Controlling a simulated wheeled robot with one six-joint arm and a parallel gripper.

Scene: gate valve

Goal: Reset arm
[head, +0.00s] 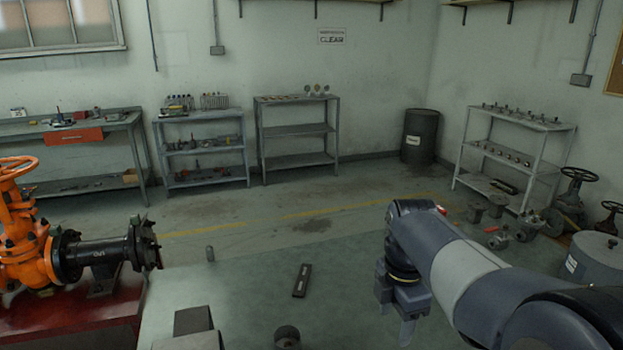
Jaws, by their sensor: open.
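My arm comes in from the lower right of the head view and bends downward at its wrist. My gripper (396,322) hangs at its end, pointing down over the grey-green surface at the right of the middle. Its fingers are apart and nothing shows between them. It is well to the right of the orange gate valve (30,235), which has an orange handwheel and a black flanged pipe (105,254). The valve stands on a red base (70,318) at the left edge, apart from my gripper.
Shelves (297,130), a workbench (90,130) and a dark drum (419,136) line the back wall. Several valves and fittings (500,236) stand at the right.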

